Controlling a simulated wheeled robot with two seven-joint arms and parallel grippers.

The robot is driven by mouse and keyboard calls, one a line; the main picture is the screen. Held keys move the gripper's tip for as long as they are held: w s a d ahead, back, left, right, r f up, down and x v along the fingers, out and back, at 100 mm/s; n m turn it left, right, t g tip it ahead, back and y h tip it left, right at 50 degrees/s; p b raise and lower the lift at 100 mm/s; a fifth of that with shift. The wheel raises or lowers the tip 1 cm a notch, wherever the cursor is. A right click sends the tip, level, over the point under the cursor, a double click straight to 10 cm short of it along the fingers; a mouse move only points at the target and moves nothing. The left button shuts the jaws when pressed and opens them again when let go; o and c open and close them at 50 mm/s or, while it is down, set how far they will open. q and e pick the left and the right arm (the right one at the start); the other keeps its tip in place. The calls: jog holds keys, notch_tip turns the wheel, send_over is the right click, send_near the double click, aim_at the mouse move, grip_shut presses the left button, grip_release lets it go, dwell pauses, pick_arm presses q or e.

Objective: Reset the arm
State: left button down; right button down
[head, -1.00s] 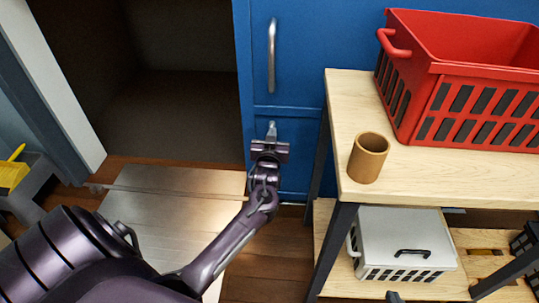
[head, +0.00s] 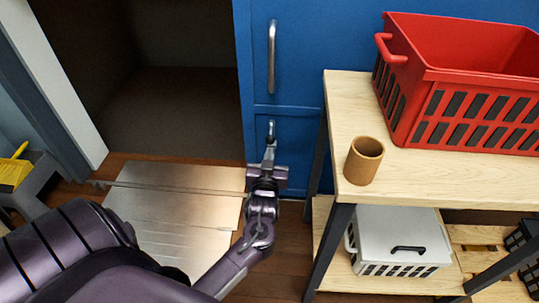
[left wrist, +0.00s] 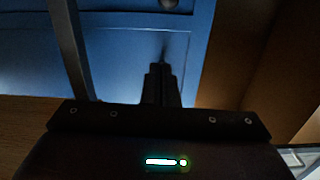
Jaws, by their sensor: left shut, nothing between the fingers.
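My left arm comes in from the lower left in the head view. In the left wrist view, the dark shut fingers (left wrist: 161,80) point at the blue door panel (left wrist: 125,60). My right gripper is not in view.
A wooden table (head: 428,175) to the right bears a red crate (head: 477,110) and a brown cup (head: 363,160). A white lidded basket (head: 398,235) sits on its lower shelf. A metal ramp (head: 170,200) lies before the dark open compartment (head: 170,110).

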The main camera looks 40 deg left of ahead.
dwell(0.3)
